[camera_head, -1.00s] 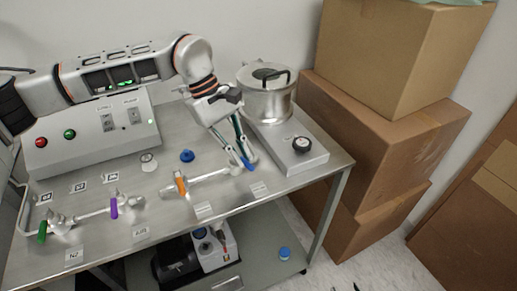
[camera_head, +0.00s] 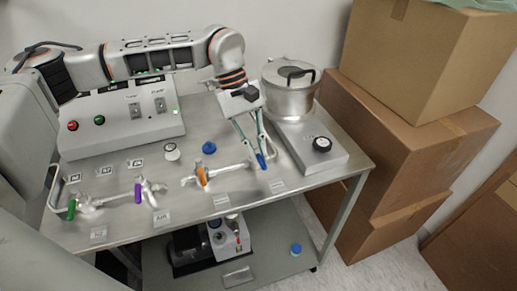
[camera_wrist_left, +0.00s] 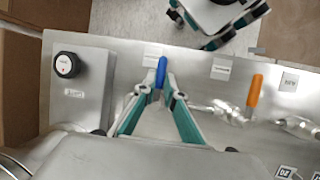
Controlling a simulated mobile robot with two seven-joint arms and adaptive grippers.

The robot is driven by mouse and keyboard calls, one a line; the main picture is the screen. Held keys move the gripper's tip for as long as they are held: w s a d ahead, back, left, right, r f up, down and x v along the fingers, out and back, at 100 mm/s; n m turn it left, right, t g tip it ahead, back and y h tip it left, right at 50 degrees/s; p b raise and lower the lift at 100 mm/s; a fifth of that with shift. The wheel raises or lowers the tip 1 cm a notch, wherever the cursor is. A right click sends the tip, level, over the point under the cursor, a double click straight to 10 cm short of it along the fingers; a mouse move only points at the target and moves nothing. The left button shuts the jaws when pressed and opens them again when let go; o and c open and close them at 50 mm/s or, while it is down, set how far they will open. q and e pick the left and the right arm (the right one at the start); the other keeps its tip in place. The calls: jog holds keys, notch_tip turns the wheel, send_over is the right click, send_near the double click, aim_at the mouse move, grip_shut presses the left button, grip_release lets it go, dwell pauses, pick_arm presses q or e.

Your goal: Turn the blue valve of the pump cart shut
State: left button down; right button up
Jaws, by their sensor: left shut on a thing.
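The pump cart (camera_head: 325,190) is a grey metal table with a pipe line of coloured valve handles along its front. The blue valve handle (camera_head: 262,161) is at the right end of that line, and it also shows in the left wrist view (camera_wrist_left: 161,72). My left gripper (camera_head: 259,153) reaches down to it from above and is shut on it. In the left wrist view its two fingertips (camera_wrist_left: 162,84) close around the handle, which points away from the gripper. The valve body is partly hidden by the fingers. My right gripper is not in view.
The orange (camera_head: 202,174), purple (camera_head: 138,193) and green (camera_head: 71,209) handles sit left along the line. A metal pot (camera_head: 288,95) and a hotplate with a black knob (camera_head: 322,144) stand behind and right. Cardboard boxes (camera_head: 400,140) stack beside the cart.

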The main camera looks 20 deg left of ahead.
pick_arm(q)
jog(key=c, duration=2.1)
grip_release()
jog(key=v, duration=1.2)
